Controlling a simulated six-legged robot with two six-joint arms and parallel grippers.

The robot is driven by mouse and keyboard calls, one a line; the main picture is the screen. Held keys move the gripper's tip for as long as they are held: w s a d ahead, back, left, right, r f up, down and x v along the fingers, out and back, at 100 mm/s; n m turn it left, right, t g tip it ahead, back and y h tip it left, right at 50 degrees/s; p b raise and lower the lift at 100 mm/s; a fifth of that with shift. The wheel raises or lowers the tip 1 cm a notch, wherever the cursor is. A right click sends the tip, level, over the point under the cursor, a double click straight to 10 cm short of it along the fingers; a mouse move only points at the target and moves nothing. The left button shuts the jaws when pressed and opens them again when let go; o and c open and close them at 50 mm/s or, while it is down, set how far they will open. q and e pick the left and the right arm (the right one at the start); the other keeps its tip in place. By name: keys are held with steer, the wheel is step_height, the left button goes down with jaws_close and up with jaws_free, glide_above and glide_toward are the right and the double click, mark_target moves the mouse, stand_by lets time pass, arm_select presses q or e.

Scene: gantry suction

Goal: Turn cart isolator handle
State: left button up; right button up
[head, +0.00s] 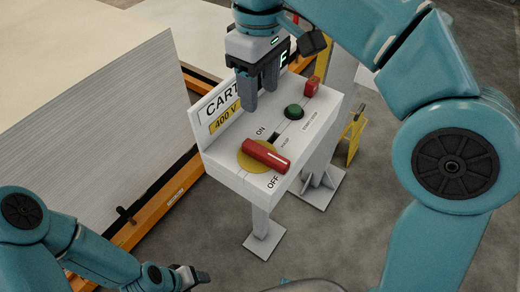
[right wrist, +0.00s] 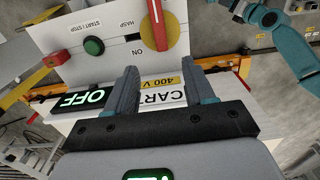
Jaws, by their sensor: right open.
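The isolator handle (head: 266,155) is a red bar with a white line, lying across a yellow disc (head: 247,160) on a white box (head: 229,174). ON is printed behind the disc and OFF in front of it. The handle also shows at the top of the right wrist view (right wrist: 157,24). My right gripper (head: 258,98) is open and empty, above the box and behind the handle, in front of the CART 400 V sign (head: 224,111). In the wrist view, a lit display (right wrist: 82,98) reads OFF. My left gripper (head: 190,278) is low at left, away from the box; its jaws are unclear.
A green button (head: 294,111) and a red part (head: 312,86) sit on the box beyond the handle. The sign panel stands up along the box's back edge. A large stack of pale sheets (head: 110,115) on an orange frame (head: 150,212) fills the left. Grey floor is open in front.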

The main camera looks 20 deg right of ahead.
step_height(320, 180, down, 4)
steer(key=s+b, duration=0.1)
steer(key=b, duration=0.2)
glide_above(261, 150)
steer(key=f, duration=0.6)
steer(key=shift+w+a+f, duration=0.1)
steer(key=shift+w+f, duration=0.15)
steer(key=shift+f, duration=0.05)
steer(key=f, duration=0.4)
steer(key=shift+s+f+b, duration=0.2)
steer(key=shift+f+b, duration=0.15)
steer(key=shift+f, duration=0.05)
steer(key=shift+w+f, duration=0.1)
steer(key=shift+f, duration=0.1)
steer(key=shift+s+d, duration=0.2)
steer(key=shift+s, duration=0.1)
steer(key=shift+w+a, duration=0.1)
steer(key=shift+w, duration=0.1)
steer(key=c, duration=0.8)
jaws_close()
